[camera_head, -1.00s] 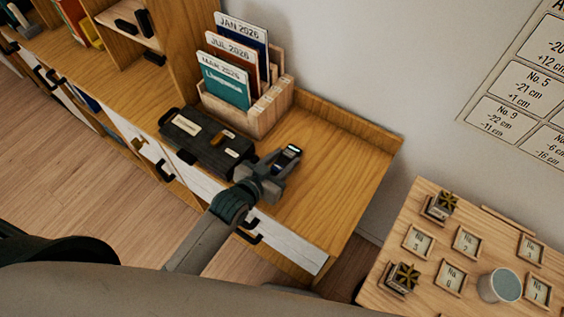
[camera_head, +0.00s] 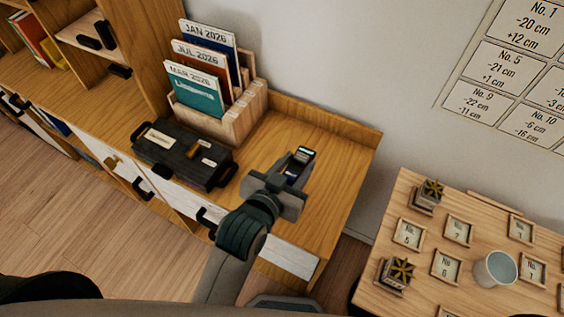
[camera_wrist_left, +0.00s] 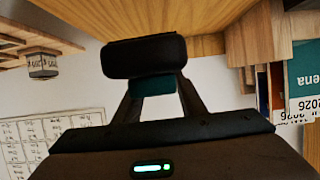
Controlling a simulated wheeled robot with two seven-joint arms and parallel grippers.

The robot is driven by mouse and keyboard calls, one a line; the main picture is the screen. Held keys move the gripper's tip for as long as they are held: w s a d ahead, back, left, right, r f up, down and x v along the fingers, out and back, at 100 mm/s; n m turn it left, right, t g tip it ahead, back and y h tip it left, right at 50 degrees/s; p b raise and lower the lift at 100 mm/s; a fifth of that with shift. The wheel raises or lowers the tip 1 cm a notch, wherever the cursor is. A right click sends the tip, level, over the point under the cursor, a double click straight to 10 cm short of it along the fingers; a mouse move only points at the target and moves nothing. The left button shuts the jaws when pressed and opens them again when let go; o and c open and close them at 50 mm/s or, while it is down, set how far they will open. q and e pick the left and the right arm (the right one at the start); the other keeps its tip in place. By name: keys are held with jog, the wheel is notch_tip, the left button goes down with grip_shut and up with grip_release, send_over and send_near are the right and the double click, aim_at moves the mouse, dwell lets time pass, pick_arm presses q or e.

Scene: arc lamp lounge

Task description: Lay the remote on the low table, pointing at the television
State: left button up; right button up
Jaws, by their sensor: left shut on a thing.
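My left gripper (camera_head: 298,165) is above the wooden cabinet top. It is shut on a small dark thing, likely the remote (camera_head: 305,154), which shows a pale patch near its end. In the left wrist view the held thing is a rounded black block (camera_wrist_left: 143,56) with a teal part beneath it, between the fingers. Most of its length is hidden, so I cannot tell which way it points. I see no television, and I cannot tell whether the pale wooden table (camera_head: 387,238) at the right is the low table. My right gripper is not in view.
A dark case (camera_head: 180,154) lies left of my left gripper on the cabinet (camera_head: 333,192). A wooden holder (camera_head: 243,108) with dated magazines stands behind it. The right table holds numbered frames, two dark blocks with gold tops and a grey cup (camera_head: 495,268).

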pick_arm(q)
jog(key=shift+s+d+r, duration=0.3)
jog(key=shift+d+r, duration=0.1)
jog(key=shift+d, duration=0.1)
dwell(0.5)
jog(key=shift+w+a+r, duration=0.15)
jog(key=shift+w+a, duration=0.1)
jog(key=shift+w, duration=0.1)
jog(key=w+a+r+n+y, duration=0.2)
jog(key=w+a+r, duration=0.5)
jog(key=a+r, duration=0.3)
jog(key=w+a+r+n+t+y, duration=0.1)
jog(key=w+a+r+n+y, duration=0.1)
jog(key=w+a+r, duration=0.6)
jog(key=shift+a+r+y+b, duration=0.45)
jog(key=shift+a+r, duration=0.65)
jog(key=shift+r, duration=1.65)
jog(key=shift+d+f, duration=0.1)
